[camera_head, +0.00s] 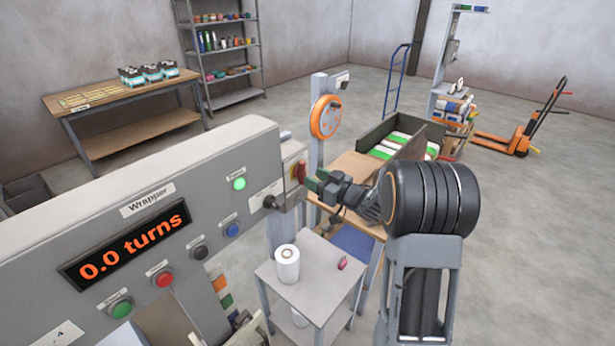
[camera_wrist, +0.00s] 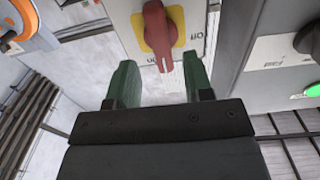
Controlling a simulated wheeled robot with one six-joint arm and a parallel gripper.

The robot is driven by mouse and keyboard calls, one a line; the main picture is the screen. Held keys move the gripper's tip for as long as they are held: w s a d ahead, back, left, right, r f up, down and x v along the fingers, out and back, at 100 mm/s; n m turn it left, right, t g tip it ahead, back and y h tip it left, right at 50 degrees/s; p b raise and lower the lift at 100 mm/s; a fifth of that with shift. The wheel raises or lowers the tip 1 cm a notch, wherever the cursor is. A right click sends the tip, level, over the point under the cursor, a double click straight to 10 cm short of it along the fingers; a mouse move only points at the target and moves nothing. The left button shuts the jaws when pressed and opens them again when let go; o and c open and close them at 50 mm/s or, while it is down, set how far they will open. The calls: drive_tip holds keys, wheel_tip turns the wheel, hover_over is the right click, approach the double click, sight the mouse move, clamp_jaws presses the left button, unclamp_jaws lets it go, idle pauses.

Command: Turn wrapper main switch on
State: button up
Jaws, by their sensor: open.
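The wrapper main switch (camera_head: 299,172) is a red handle on the right end of the grey wrapper cabinet (camera_head: 215,160). In the wrist view the red handle (camera_wrist: 160,35) sits on a yellow plate, its narrow end pointing down the picture beside the upside-down "On" lettering; the "Off" lettering is to the right. My gripper (camera_head: 316,183) is beside the switch. Its green fingers (camera_wrist: 159,66) are open, with the handle showing in the gap beyond them and no clear contact. The cabinet's Power lamp (camera_head: 239,184) glows green. The display (camera_head: 130,246) reads 0.0 turns.
A black knob (camera_head: 269,201) sticks out of the cabinet close to my gripper. A small table (camera_head: 315,270) with a white roll (camera_head: 286,264) stands below. A post with an orange disc (camera_head: 326,117) stands behind the switch. Open floor lies at the right.

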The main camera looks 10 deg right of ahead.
drive_tip(key=b+v, duration=0.1)
drive_tip(key=v, duration=0.8)
